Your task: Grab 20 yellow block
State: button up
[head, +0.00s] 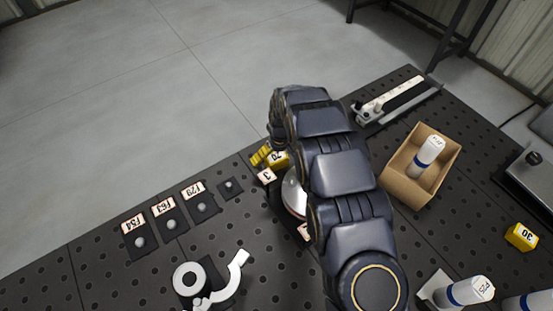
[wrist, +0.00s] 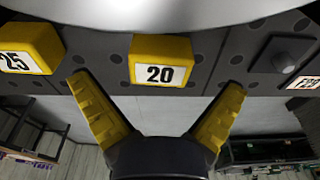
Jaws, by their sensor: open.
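A yellow block labelled 20 (wrist: 162,48) sits on the dark perforated table, in the upper middle of the wrist view. My gripper (wrist: 157,85) is open and empty. Its two yellow fingers spread to either side of the block in the picture, with a visible gap. I cannot tell how far off it is in depth. In the head view a ribbed yellow finger (head: 261,155) shows left of my arm. A yellow block with a hard-to-read label (head: 277,160) is right beside it, partly hidden by my arm.
A yellow block labelled 25 (wrist: 30,48) lies left of block 20 in the wrist view. A yellow block labelled 30 (head: 521,237) is at the far right. A cardboard box (head: 397,182) holds a white bottle (head: 427,157). White clamp-like parts (head: 232,280) lie front left.

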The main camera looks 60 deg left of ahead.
jog(key=shift+a+f, duration=0.1)
jog(key=shift+f, duration=0.75)
jog(key=c, duration=1.2)
jog(key=shift+c, duration=0.2)
jog(key=shift+r, duration=0.15)
